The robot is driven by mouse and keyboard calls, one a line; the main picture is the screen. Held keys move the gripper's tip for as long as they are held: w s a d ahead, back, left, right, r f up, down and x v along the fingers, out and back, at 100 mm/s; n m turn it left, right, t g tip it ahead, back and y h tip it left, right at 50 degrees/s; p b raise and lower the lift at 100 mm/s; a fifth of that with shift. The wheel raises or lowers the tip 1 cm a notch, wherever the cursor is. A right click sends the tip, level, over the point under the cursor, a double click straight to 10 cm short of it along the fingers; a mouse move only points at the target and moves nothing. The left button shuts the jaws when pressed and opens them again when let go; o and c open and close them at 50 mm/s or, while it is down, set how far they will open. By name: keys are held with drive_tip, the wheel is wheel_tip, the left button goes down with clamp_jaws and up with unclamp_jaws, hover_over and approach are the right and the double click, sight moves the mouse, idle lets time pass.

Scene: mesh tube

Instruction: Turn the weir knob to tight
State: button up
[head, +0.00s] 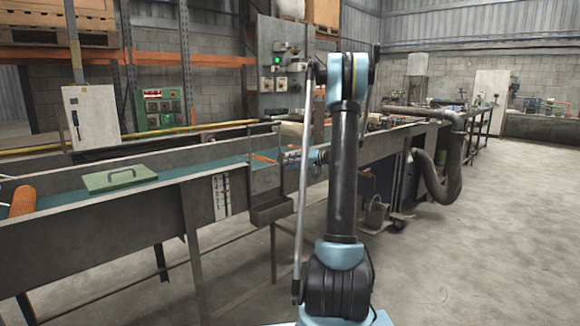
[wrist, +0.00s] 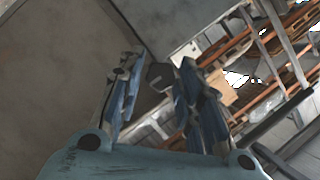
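A small dark angular piece (wrist: 160,77), which looks like the weir knob, shows in the wrist view between and just beyond my fingertips. Its setting cannot be read. My gripper (wrist: 158,68) has its two blue and grey fingers apart, one on each side of this piece. I see no clear contact. In the head view my gripper (head: 312,160) is small, left of my upright arm, close to the side of the long metal trough (head: 265,180). The knob cannot be made out in the head view.
A green lid with a handle (head: 120,178) and an orange mesh tube (head: 22,201) lie on the trough at left. A metal box (head: 271,212) hangs on its near side. The floor (head: 480,240) is clear.

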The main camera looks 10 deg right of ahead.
drive_tip(key=shift+o, duration=0.4)
drive_tip(key=shift+r, duration=0.1)
drive_tip(key=v, duration=1.1)
drive_tip(key=shift+s+d, duration=0.2)
drive_tip(key=shift+d, duration=0.15)
drive_tip(key=s+f+n+t+h, duration=0.1)
drive_tip(key=s+f+n+t, duration=0.2)
drive_tip(key=s+n+t, duration=0.5)
drive_tip(key=w+a+g, duration=0.1)
drive_tip(key=w+a, duration=0.3)
drive_tip(key=w, duration=0.3)
drive_tip(key=w+a+n+g, duration=0.1)
drive_tip(key=w+a, duration=0.4)
drive_tip(key=w, duration=0.2)
drive_tip(key=shift+w+a+f, duration=0.2)
drive_tip(key=shift+w+a, duration=0.05)
drive_tip(key=shift+a, duration=0.05)
drive_tip(key=c, duration=1)
